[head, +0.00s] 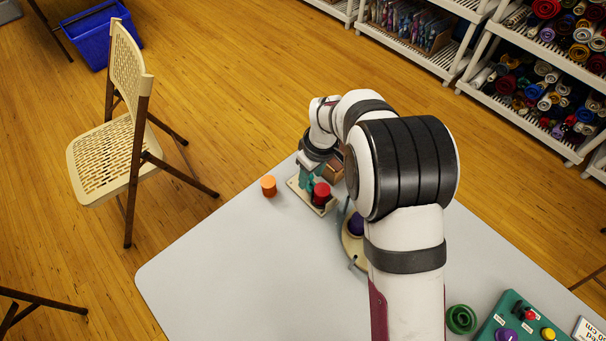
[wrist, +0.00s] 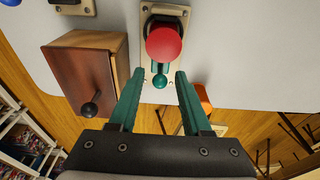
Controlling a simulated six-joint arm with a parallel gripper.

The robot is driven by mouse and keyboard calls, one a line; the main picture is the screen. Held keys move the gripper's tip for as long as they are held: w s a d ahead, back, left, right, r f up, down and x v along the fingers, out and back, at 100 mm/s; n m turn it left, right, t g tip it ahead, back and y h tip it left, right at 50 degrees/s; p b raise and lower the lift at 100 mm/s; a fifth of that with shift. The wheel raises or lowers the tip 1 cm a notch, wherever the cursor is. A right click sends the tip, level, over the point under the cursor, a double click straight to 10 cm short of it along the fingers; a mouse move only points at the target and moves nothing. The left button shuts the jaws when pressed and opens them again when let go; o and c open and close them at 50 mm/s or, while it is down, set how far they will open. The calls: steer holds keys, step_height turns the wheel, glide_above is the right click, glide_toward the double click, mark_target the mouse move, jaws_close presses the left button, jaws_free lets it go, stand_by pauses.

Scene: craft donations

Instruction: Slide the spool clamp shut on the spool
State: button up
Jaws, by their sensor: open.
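The red spool (wrist: 165,43) stands on the clamp's beige base plate (wrist: 146,66); the spool also shows in the head view (head: 321,192). A dark part of the clamp shows behind the spool, partly hidden by it. A small teal knob (wrist: 159,81) is at the near end of the plate. My gripper (wrist: 160,72) is open, with one teal finger on each side of the knob and a visible gap on both sides. In the head view my gripper (head: 309,181) is low over the plate beside the spool. I cannot tell how far the clamp's jaw is from the spool.
A wooden box (wrist: 85,62) with a black knob stands close left of my fingers in the wrist view. An orange cylinder (head: 268,186) is near the table edge. A purple knob (head: 356,224) on a round base and a green button panel (head: 512,322) are nearer. The table's left part is clear.

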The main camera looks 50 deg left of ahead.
step_height(320, 180, up, 8)
steer(key=shift+f, duration=0.25)
stand_by(0.4)
steer(key=d+r+m, duration=0.5)
steer(key=d+m, duration=0.1)
steer(key=d, duration=0.6)
steer(key=d+r+m, duration=0.5)
steer(key=d+m, duration=0.1)
steer(key=d, duration=0.6)
steer(key=s+d+m, duration=1.1)
steer(key=s+d, duration=0.1)
steer(key=s, duration=0.1)
steer(key=shift+s+d+f+m, duration=0.25)
steer(key=shift+s+d+m, duration=0.05)
steer(key=shift+s+d, duration=0.1)
